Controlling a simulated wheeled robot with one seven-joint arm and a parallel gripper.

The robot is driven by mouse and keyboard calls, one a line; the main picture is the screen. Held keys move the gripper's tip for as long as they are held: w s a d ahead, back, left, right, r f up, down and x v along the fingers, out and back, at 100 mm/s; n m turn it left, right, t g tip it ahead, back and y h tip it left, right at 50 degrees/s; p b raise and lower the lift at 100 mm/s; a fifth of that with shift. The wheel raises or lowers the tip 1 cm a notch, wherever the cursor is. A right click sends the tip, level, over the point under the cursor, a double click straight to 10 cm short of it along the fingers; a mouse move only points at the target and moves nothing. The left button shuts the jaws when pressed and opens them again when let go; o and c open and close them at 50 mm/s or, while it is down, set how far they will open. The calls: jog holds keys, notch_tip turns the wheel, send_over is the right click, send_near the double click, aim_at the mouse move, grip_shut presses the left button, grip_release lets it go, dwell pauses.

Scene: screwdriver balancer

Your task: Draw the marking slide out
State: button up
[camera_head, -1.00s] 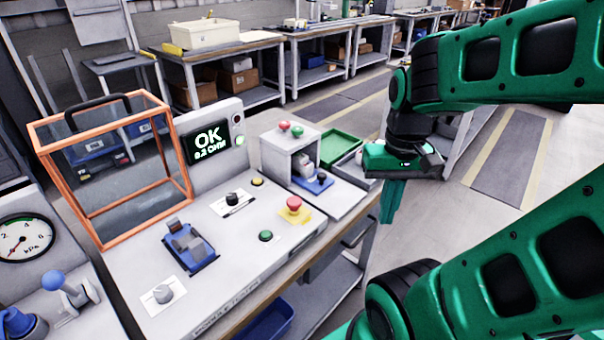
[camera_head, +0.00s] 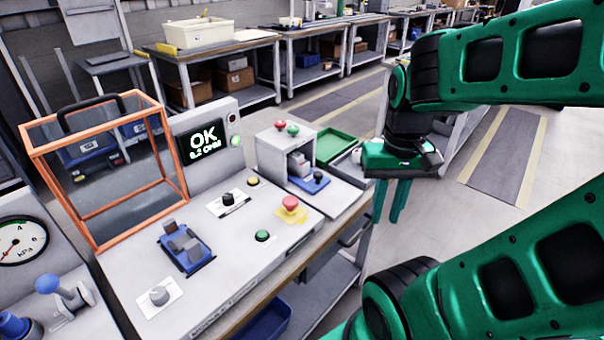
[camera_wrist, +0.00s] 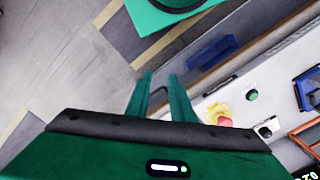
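The marking station is most likely the pale box (camera_head: 284,150) with a red and a green button on top, at the right end of the bench. The marking slide seems to be the blue plate (camera_head: 304,187) with a dark knob (camera_head: 318,177) at its open front, with a grey part at its back end. My gripper (camera_head: 393,218) points down, to the right of the box and apart from it. Its two green fingers are empty with a gap between them, as the wrist view (camera_wrist: 160,77) also shows. The slide cannot be made out in the wrist view.
An orange-framed guard (camera_head: 110,165) stands behind. A green tray (camera_head: 333,147) lies behind the box. The floor right of the bench is free.

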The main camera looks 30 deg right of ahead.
jog(key=o, duration=0.4)
jog(key=w+d+r, duration=0.1)
jog(key=w, duration=0.3)
jog(key=w+r, duration=0.1)
jog(key=w, duration=0.3)
jog(key=w+d+r, duration=0.1)
jog(key=w, duration=0.3)
jog(key=shift+d+r, duration=0.15)
jog(key=shift+d, duration=0.15)
send_near(318, 173)
notch_tip(318, 173, down, 8)
jog(key=shift+s+f, duration=0.15)
jog(key=shift+f, duration=0.05)
